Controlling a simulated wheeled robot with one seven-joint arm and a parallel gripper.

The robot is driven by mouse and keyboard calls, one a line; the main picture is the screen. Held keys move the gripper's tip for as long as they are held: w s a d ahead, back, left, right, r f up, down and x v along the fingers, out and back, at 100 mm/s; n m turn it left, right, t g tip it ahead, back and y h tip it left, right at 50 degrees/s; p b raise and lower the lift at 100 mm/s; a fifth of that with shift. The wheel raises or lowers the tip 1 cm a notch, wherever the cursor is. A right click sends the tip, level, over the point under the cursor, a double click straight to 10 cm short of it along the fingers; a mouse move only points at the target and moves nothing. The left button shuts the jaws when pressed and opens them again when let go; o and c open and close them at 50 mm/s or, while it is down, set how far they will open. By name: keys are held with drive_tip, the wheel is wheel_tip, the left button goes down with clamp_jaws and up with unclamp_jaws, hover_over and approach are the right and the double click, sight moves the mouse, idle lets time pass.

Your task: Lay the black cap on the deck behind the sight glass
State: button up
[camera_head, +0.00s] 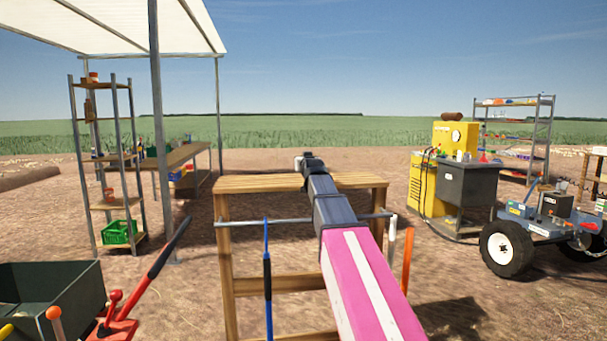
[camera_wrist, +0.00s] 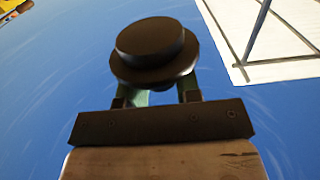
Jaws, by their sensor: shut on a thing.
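In the wrist view the black cap (camera_wrist: 150,45), a round stepped disc with a wide flange, sits at the fingertips of my gripper (camera_wrist: 160,92). My gripper is shut on it, and blue sky fills most of the background. In the head view my arm reaches forward, and my gripper (camera_head: 312,163) is a small dark shape above the wooden bench. The cap cannot be told apart from it there. I cannot make out a sight glass. A blue-grey cart deck (camera_head: 548,231) lies at the right, well away from my gripper; whether it is the deck named is unclear.
The wooden bench (camera_head: 245,184) has a rail with hanging tools. A yellow machine (camera_head: 427,184) with a dark grey cabinet (camera_head: 467,187) stands to the right. A shelf rack (camera_head: 117,204) and canopy post (camera_head: 158,130) stand left. A dark bin (camera_head: 50,285) and red jack (camera_head: 122,325) are near left.

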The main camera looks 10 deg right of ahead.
drive_tip(key=shift+a+f, duration=0.3)
drive_tip(key=shift+f, duration=1.85)
drive_tip(key=shift+f, duration=0.1)
drive_tip(key=o, duration=0.9)
